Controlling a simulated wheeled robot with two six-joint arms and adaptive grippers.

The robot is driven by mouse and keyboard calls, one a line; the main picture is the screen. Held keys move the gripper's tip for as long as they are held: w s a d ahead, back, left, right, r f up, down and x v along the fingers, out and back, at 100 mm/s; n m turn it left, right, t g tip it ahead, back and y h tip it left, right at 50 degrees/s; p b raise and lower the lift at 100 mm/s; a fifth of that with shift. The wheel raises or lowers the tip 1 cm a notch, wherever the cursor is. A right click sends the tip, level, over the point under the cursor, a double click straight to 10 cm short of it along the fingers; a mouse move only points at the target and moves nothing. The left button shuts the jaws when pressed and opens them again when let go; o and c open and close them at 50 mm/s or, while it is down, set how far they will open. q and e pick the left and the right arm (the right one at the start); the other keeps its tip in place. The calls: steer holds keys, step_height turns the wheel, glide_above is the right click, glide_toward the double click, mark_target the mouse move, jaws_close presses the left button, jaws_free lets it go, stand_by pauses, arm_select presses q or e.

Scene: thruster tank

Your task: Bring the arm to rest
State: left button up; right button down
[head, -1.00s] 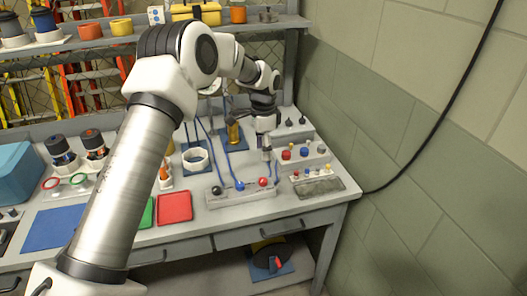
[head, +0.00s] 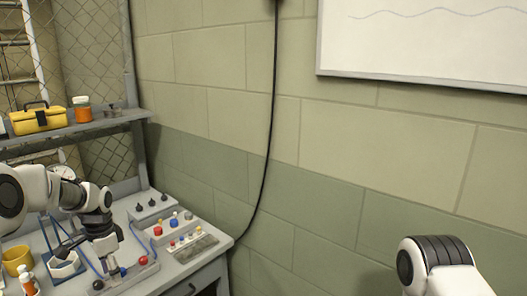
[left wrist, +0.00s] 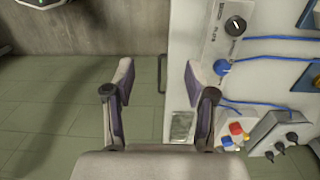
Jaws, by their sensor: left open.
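My left arm comes in from the left in the head view. Its gripper (head: 108,262) points down over the front of the bench, near a block with red, blue and black knobs. In the left wrist view the two fingers (left wrist: 157,80) stand wide apart with nothing between them. The gap lies over the bench's front edge, with the floor on the left and the bench top on the right. I cannot tell the exact height above the bench. My right gripper is not in view.
A grey block with red, blue and yellow knobs (head: 175,220) stands near the bench's right end. A box with black knobs (head: 153,206) is behind it. Blue cables (left wrist: 270,103) cross the bench. A black cable (head: 270,120) hangs along the wall at right.

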arm_select(q)
steer(key=s+d+f+g, duration=0.3)
steer(key=s+d+f, duration=0.2)
steer(key=s+f, duration=0.6)
steer(key=s+d+f+g, duration=0.2)
steer(key=s+d+f, duration=0.3)
steer(key=s+f, duration=0.6)
steer(key=s+d+f+n+t, duration=0.1)
steer(key=s+d+f+n, duration=0.15)
steer(key=s, duration=0.65)
steer(key=s+d+f+n+t, duration=0.15)
steer(key=s+n, duration=0.25)
steer(key=s, duration=0.5)
steer(key=w+n+t, duration=0.2)
steer(key=w+t, duration=0.1)
steer(key=w, duration=0.1)
steer(key=shift+w, duration=0.2)
steer(key=shift+s+r, duration=0.1)
